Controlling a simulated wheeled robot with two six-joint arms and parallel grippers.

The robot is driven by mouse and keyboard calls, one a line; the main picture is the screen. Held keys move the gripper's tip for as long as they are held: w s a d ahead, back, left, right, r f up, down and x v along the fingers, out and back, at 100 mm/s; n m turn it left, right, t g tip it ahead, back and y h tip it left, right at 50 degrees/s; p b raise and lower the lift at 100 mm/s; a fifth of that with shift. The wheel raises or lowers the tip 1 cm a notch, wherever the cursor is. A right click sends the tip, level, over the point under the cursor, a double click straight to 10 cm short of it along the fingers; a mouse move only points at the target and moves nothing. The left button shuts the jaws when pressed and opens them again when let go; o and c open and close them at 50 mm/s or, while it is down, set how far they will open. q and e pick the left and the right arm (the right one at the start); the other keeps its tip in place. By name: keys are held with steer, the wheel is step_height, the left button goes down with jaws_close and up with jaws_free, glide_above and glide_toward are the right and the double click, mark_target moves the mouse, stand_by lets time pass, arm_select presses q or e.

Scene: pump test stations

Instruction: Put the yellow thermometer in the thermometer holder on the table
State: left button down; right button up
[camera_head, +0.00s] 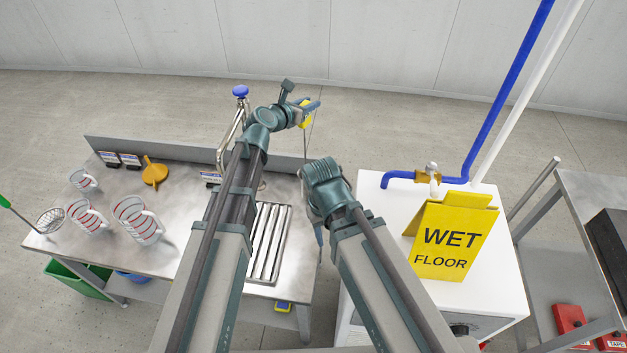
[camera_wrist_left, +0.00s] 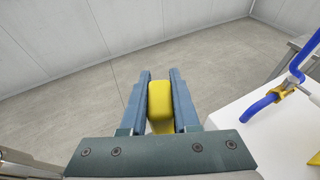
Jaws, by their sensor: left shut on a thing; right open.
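My left gripper (camera_head: 309,107) is raised beyond the table's back right corner. It is shut on the yellow thermometer (camera_head: 305,120), whose thin probe hangs downward. In the left wrist view the yellow thermometer body (camera_wrist_left: 160,98) sits between the two fingers of my left gripper (camera_wrist_left: 160,102). My right gripper (camera_head: 319,235) is open, low at the table's right edge and partly hidden by its own arm. The metal table (camera_head: 185,205) is at the left. I cannot surely tell the thermometer holder; small labelled dark blocks (camera_head: 130,160) stand along its back edge.
Several measuring jugs (camera_head: 136,220), an orange funnel (camera_head: 154,172) and a strainer (camera_head: 50,220) are on the table's left. A tap (camera_head: 226,140) and a ribbed drainer (camera_head: 269,240) are near my arms. A yellow wet floor sign (camera_head: 452,238) stands on the white cabinet (camera_head: 505,275).

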mark_target(305, 150)
arm_select(q)
steer(key=shift+w+r, duration=0.25)
step_height(305, 150, down, 14)
steer(key=b, duration=1.3)
steer(key=shift+r+b, duration=0.2)
steer(key=shift+b, duration=0.1)
step_height(305, 150, down, 4)
steer(key=b, duration=0.4)
steer(key=shift+f, duration=0.2)
steer(key=shift+b, duration=0.3)
steer(key=shift+f, duration=0.2)
steer(key=c, duration=0.7)
jaws_free()
steer(key=shift+o, duration=0.2)
steer(key=shift+r, duration=0.1)
